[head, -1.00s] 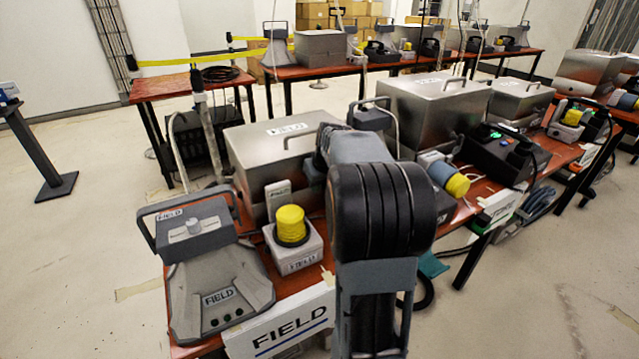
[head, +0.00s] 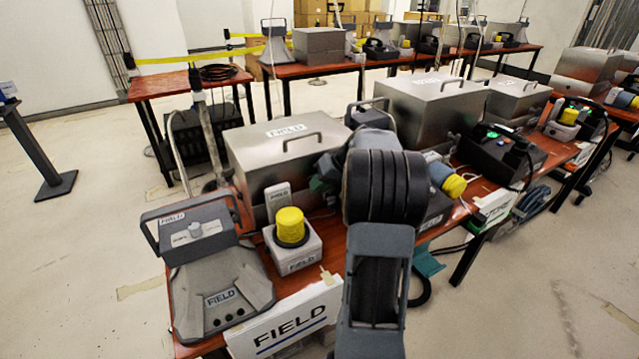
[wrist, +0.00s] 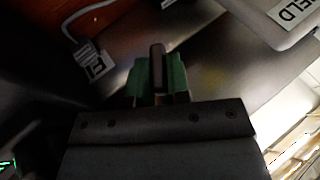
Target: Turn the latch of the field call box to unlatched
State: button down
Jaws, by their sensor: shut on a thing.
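The field call box (head: 262,160) is a steel box with a lid, a handle and a FIELD label, on the near red table in the head view. In the wrist view its metal side (wrist: 215,65) fills much of the picture, with the lid label at the upper right. My gripper (wrist: 157,75) has green fingertips, shut on a dark upright bar, the latch (wrist: 157,60), against this side. In the head view my gripper (head: 320,180) is at the box's right front, partly behind my arm. The latch is hidden there, and its setting is unclear.
A yellow-topped white unit (head: 291,235) and a grey FIELD console with a knob (head: 210,275) stand in front and left of the box. A second steel box (head: 435,105) and a yellow-capped cylinder (head: 450,180) are to the right. Open floor lies left.

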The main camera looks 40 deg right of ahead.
jog(key=shift+y, duration=0.6)
jog(key=c, duration=1.1)
grip_release()
jog(key=shift+d, duration=0.1)
jog(key=p+v, duration=0.2)
jog(key=v, duration=1.1)
jog(key=shift+s+d+r+p, duration=0.15)
jog(key=shift+s+d+p, duration=0.05)
jog(key=shift+s+p, duration=0.15)
